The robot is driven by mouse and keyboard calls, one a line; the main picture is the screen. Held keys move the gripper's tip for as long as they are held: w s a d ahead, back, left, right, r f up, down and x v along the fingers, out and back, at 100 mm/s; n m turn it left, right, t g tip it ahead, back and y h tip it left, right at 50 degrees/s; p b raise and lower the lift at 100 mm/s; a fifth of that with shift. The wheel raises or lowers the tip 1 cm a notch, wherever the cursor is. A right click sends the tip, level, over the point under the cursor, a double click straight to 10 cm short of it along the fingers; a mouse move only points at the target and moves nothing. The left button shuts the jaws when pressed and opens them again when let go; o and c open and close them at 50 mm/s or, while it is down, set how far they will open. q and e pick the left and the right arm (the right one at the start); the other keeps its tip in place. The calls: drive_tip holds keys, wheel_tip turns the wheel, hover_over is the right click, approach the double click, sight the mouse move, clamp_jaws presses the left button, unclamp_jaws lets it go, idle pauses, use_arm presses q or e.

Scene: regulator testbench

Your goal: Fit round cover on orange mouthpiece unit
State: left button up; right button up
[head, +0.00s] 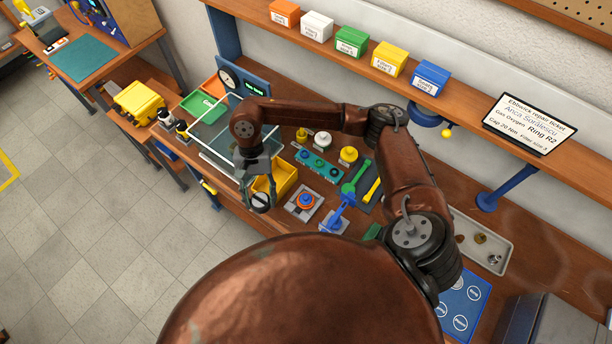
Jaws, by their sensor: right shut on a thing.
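My right gripper (258,192) reaches in from the right and points down over the front part of the bench. It is shut on a small round dark-and-grey piece, which looks like the round cover (260,201); the fingers hide part of it. My left gripper is not in view.
A yellow bin (286,178) stands right behind the gripper. A clear-walled box (213,150) is to the left. A blue stand (340,213) is close right of the unit, with a green tool (356,178) behind. My right forearm spans the bench.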

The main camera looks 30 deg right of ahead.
drive_tip(key=s+d+m+t+p, duration=0.1)
drive_tip(key=d+m+p, duration=0.1)
drive_tip(key=d+m, duration=0.2)
drive_tip(key=s+d+m+t+y+p, duration=0.1)
drive_tip(key=d+m+p, duration=0.1)
drive_tip(key=d+m, duration=0.2)
drive_tip(key=d+m+t+y+p, duration=0.1)
drive_tip(key=d+m+t+p, duration=0.1)
drive_tip(key=d+m, duration=0.2)
drive_tip(key=shift+s+d+f, duration=0.15)
drive_tip(key=shift+s+d, duration=0.05)
drive_tip(key=shift+d, duration=0.25)
drive_tip(key=shift+s+d+f, duration=0.1)
drive_tip(key=shift+s+d, duration=0.1)
drive_tip(key=shift+d, duration=0.2)
drive_tip(key=shift+d+m, duration=0.25)
drive_tip(key=shift+m, duration=0.15)
drive_tip(key=shift+f, duration=0.75)
drive_tip(key=shift+f+b, duration=0.3)
drive_tip(key=shift+f, duration=1.15)
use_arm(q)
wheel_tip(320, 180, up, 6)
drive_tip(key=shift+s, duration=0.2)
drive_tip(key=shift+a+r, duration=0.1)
